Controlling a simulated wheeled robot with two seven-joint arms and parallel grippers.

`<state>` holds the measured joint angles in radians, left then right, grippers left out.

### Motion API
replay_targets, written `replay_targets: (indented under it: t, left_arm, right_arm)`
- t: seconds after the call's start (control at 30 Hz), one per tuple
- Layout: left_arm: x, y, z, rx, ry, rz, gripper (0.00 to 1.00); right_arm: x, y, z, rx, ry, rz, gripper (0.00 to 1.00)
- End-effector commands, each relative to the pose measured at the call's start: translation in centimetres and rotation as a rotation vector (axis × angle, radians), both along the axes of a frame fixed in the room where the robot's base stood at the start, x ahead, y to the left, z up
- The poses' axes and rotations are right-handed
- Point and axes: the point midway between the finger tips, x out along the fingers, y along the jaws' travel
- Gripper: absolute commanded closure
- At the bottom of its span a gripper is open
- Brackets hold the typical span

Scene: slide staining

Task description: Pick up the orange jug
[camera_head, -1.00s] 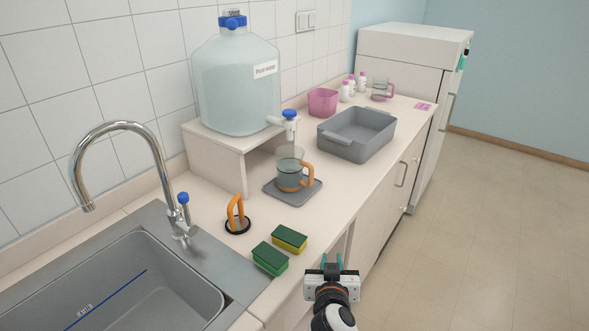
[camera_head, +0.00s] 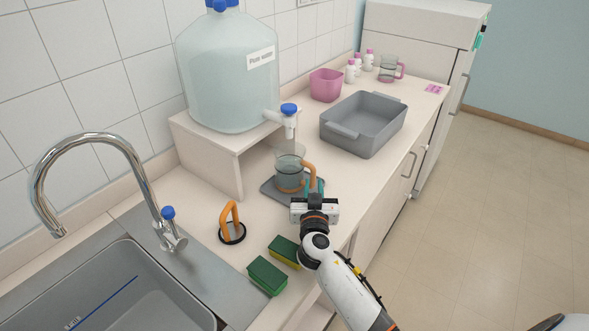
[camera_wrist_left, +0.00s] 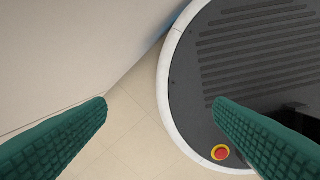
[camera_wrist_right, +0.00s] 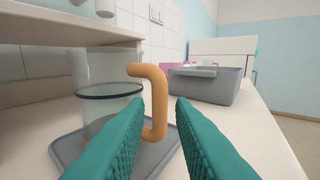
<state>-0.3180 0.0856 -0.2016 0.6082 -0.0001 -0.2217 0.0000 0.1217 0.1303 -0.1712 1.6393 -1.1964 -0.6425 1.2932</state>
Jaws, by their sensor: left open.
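The orange jug (camera_head: 289,174) is a clear jug with an orange handle. It stands upright on a grey tray (camera_head: 268,188) below the water tank's tap. In the right wrist view its orange handle (camera_wrist_right: 157,100) is just ahead, between the lines of the two fingers. My right gripper (camera_head: 315,188) is at the jug's near right side; in its wrist view the teal fingers (camera_wrist_right: 160,112) are apart with nothing between them. My left gripper (camera_wrist_left: 160,100) is open and empty over the floor and my base, and does not show in the head view.
A large water tank (camera_head: 225,75) with a tap (camera_head: 288,117) stands on a shelf above the jug. A grey basin (camera_head: 365,125) sits beyond it. An orange-handled tool (camera_head: 231,225) and sponges (camera_head: 268,274) lie near the sink (camera_head: 150,290).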

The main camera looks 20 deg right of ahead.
Motion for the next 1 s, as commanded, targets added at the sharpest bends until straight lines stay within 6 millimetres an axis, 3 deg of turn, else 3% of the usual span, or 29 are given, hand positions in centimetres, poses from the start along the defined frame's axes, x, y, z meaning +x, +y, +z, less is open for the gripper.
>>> replay_targets:
  t: [0.3, 0.47, 0.7, 0.87, 1.0]
  left_arm:
    - [3.1, -0.4, 2.4, -0.007, -0.048, 0.003, 0.24]
    - [3.0, -0.7, 2.6, -0.01, -0.045, 0.005, 0.24]
    - [2.2, -0.8, 2.5, -0.011, -0.035, 0.005, 0.24]
    - [1.9, -0.7, 2.4, -0.01, -0.029, 0.005, 0.24]
    - [1.9, -0.7, 2.4, -0.01, -0.029, 0.004, 0.24]
  right_arm:
    - [3.4, -1.6, 0.5, -0.003, 0.001, -0.001, 0.78]
    - [4.6, -2.1, 0.3, -0.001, 0.0, 0.0, 0.78]
    - [4.7, -2.2, 0.2, 0.0, 0.001, 0.0, 0.78]
    - [4.7, -2.2, 0.2, 0.001, 0.0, 0.0, 1.0]
    - [4.7, -2.2, 0.2, 0.001, 0.0, 0.0, 1.0]
